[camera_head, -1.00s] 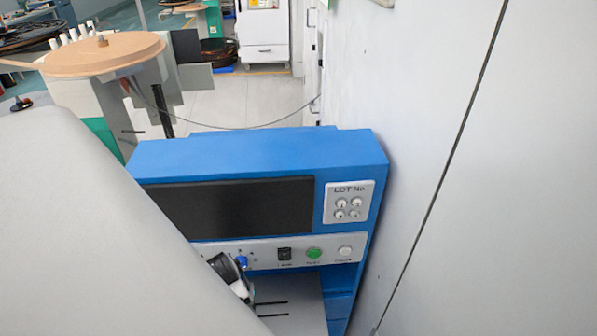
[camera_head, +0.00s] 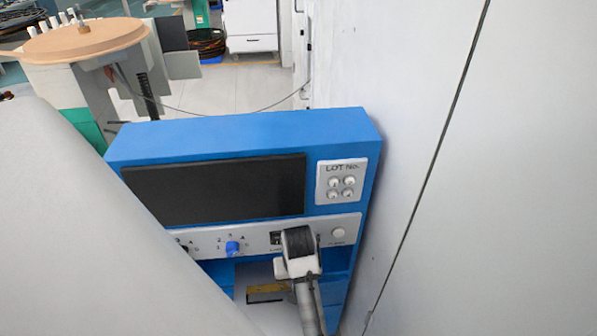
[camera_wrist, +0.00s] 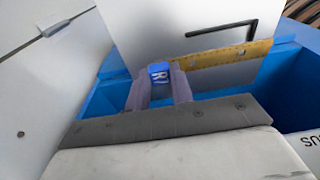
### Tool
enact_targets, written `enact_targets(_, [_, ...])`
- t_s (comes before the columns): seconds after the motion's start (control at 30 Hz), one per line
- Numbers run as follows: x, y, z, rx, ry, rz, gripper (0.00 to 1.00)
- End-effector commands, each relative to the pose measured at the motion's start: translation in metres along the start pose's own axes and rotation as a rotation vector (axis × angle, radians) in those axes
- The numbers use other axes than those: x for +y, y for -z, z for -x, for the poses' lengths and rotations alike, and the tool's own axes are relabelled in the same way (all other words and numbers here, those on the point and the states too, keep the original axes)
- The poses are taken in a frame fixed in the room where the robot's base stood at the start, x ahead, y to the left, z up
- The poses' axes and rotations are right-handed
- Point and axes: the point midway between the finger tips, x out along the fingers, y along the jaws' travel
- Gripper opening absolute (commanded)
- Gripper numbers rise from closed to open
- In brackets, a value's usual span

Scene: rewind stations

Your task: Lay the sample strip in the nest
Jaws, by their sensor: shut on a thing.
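My gripper (camera_head: 297,258) reaches over the pale plate at the foot of the blue station. In the wrist view its two grey-purple fingers (camera_wrist: 159,86) are shut, with a blue piece marked R (camera_wrist: 158,72) between their tips. A yellow-brown strip with small holes (camera_wrist: 232,58), which looks like the sample strip, runs right from the fingertips above the pale plate (camera_wrist: 165,22). It also shows in the head view (camera_head: 266,288), left of my gripper. A black L-shaped line (camera_wrist: 222,29) on the plate may mark the nest. I cannot tell whether the strip touches the plate.
The blue station (camera_head: 240,133) has a dark screen (camera_head: 220,190) and a knob and button panel behind my gripper. A pale wall (camera_head: 450,200) stands close on the right. A reel table (camera_head: 85,42) stands at the back left.

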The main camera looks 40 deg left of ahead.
Motion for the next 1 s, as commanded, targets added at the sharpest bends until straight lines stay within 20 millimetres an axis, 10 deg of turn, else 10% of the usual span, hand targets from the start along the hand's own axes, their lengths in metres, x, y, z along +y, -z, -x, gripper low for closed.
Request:
enact_targets(0.87, [0.003,-0.005,-0.044,0.000,0.000,0.000,0.00])
enact_targets(0.9, [0.004,-0.004,-0.044,0.000,0.000,0.000,0.28])
enact_targets(1.0, [0.004,-0.004,-0.044,0.001,0.000,0.000,0.41])
